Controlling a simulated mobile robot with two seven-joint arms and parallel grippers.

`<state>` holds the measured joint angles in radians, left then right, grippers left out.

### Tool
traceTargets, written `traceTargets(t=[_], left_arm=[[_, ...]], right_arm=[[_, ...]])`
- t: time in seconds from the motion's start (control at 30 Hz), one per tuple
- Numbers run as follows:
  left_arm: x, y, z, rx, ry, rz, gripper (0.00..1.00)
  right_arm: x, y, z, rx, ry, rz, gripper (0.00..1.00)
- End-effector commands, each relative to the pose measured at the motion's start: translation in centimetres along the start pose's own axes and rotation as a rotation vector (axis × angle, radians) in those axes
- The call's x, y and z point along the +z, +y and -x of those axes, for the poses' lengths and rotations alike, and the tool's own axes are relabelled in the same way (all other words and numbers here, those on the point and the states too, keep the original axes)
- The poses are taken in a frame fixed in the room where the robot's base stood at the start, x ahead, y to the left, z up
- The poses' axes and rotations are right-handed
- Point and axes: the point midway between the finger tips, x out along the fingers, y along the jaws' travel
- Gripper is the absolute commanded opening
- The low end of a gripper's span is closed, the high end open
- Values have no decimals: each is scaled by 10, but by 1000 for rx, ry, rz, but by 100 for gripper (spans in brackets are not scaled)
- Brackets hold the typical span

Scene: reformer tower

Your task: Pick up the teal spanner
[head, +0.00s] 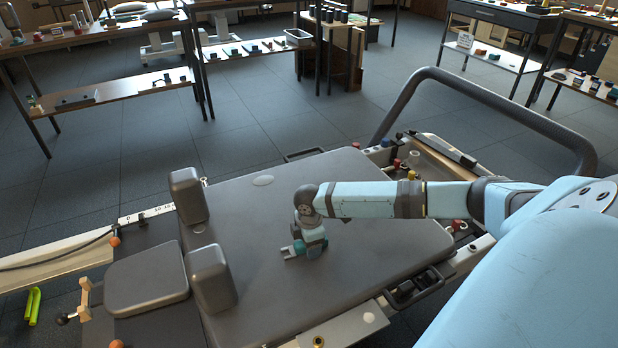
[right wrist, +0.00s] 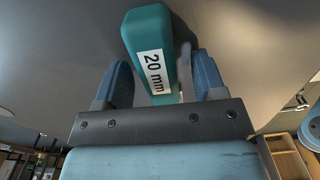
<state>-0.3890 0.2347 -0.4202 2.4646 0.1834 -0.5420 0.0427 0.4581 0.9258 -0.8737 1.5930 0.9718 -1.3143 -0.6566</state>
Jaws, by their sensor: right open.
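The teal spanner (head: 299,246) lies on the grey padded carriage of the machine, its pale metal end showing at the left in the head view. In the right wrist view its teal handle (right wrist: 148,40) bears a white "20 mm" label and stands between the two blue fingers. My right gripper (head: 312,248) points down at the pad, and its fingers are open on either side of the handle. A gap shows at the left finger; contact at the right finger is unclear. The gripper hides part of the spanner in the head view. My left gripper is not in view.
Two upright shoulder pads (head: 211,279) stand left of my gripper, with a headrest (head: 146,277) beyond them. A curved grey bar (head: 500,103) rises at the far right. Low knobs (head: 413,160) line the frame's right end. The pad around the spanner is clear.

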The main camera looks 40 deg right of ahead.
Motion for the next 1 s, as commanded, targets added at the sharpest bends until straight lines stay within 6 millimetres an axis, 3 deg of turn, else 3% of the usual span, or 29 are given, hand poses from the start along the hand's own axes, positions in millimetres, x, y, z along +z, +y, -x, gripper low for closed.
traceTargets(t=[0.17, 0.4, 0.77, 1.0], left_arm=[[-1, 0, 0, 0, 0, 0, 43], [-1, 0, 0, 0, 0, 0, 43], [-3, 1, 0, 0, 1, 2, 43], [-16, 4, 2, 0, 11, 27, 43]], right_arm=[[0, 0, 1, 0, 0, 0, 62], [0, 0, 1, 0, 0, 0, 6], [0, 0, 6, 0, 0, 0, 5], [0, 1, 35, 2, 1, 0, 5]])
